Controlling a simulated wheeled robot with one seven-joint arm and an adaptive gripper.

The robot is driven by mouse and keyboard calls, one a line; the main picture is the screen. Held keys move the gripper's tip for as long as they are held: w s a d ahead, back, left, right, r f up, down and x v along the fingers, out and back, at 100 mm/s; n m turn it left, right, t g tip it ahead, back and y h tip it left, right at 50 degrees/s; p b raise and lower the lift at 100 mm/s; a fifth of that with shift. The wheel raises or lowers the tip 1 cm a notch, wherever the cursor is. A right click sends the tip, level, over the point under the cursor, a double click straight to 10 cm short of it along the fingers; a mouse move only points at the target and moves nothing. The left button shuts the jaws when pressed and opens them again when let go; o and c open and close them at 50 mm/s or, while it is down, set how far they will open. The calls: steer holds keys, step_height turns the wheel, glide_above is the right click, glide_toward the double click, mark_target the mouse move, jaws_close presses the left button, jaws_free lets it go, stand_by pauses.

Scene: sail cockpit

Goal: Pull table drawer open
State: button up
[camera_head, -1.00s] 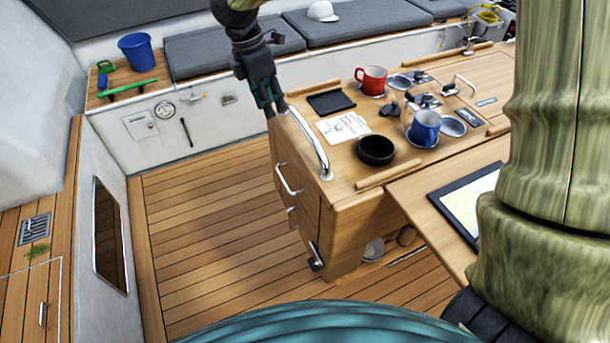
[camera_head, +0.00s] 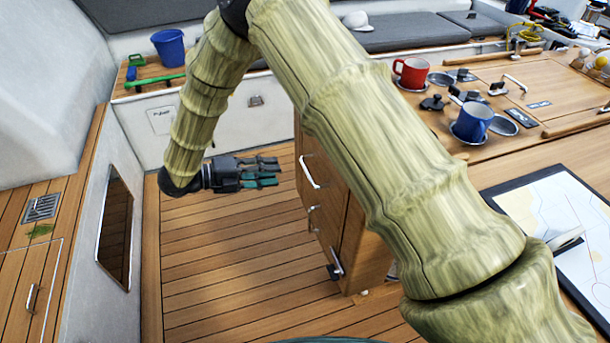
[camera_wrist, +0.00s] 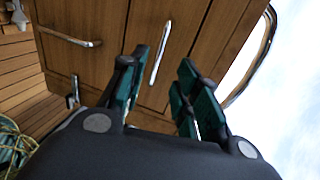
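The wooden table cabinet (camera_head: 352,235) stands right of my gripper, its front facing left and partly hidden by my arm. The upper drawer front (camera_head: 318,158) has a curved metal handle (camera_head: 309,172), and the drawer looks shut. My gripper (camera_head: 279,172) is level, pointing right at this front, at about the handle's height. In the wrist view my gripper (camera_wrist: 163,64) is open and empty. The upper handle (camera_wrist: 160,52) shows between the fingers, beyond the tips, apparently not touched. A lower handle (camera_wrist: 68,38) is at the left.
The red mug (camera_head: 411,73), blue mug (camera_head: 473,121) and a chart (camera_head: 562,222) are on top. Wooden floor (camera_head: 225,265) is clear left of the cabinet. A white wall (camera_head: 80,240) bounds the far left.

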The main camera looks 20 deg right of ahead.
mark_target(305, 168)
steer(key=p+x, duration=0.1)
steer(key=x, duration=0.9)
steer(key=shift+d+f+p, duration=0.1)
steer(key=shift+d+p, duration=0.2)
steer(key=shift+p, duration=0.1)
steer(key=shift+c, duration=0.2)
jaws_close()
steer(key=shift+a, duration=0.1)
